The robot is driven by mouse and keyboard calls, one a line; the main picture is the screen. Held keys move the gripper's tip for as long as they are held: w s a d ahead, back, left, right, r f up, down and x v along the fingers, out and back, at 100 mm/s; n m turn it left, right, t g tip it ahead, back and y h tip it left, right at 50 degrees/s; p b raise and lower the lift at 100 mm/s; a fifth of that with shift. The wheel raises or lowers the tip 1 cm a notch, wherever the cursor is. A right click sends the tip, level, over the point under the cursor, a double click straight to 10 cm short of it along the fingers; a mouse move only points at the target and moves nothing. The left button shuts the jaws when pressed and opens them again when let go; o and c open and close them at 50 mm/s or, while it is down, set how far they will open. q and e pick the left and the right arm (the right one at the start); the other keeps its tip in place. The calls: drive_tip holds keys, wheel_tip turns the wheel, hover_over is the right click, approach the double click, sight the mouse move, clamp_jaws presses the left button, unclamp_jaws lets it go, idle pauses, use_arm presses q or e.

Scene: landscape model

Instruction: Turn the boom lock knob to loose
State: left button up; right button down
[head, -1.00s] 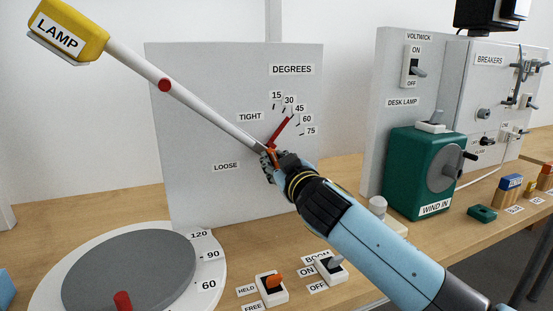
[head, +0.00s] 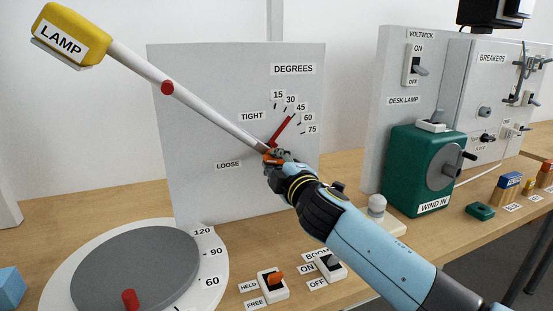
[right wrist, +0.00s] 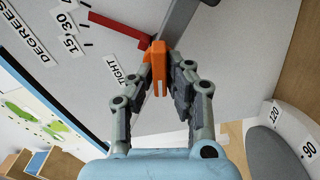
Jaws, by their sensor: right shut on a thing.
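The orange boom lock knob (head: 270,157) sits at the pivot of the white boom (head: 205,108), on the upright grey panel between the TIGHT label (head: 252,116) and the LOOSE label (head: 228,165). My right gripper (head: 273,161) is shut on the knob, partly hiding it in the head view. In the right wrist view the orange knob (right wrist: 158,66) shows between the fingertips of the right gripper (right wrist: 165,74). The red pointer (head: 283,130) lies near 45 on the degrees scale. My left gripper is not in view.
The yellow lamp head (head: 71,36) tops the boom at upper left. A round grey turntable (head: 135,275), the HELD/FREE switch (head: 272,285) and the boom ON/OFF switch (head: 330,266) lie below. A green winder box (head: 412,165) stands at right.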

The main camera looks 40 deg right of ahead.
drive_tip(key=shift+f+n, duration=0.1)
drive_tip(key=shift+n, duration=1.4)
drive_tip(key=c, duration=1.3)
unclamp_jaws()
drive_tip(key=shift+p, duration=0.3)
drive_tip(key=shift+s, duration=0.1)
drive_tip(key=v, duration=1.2)
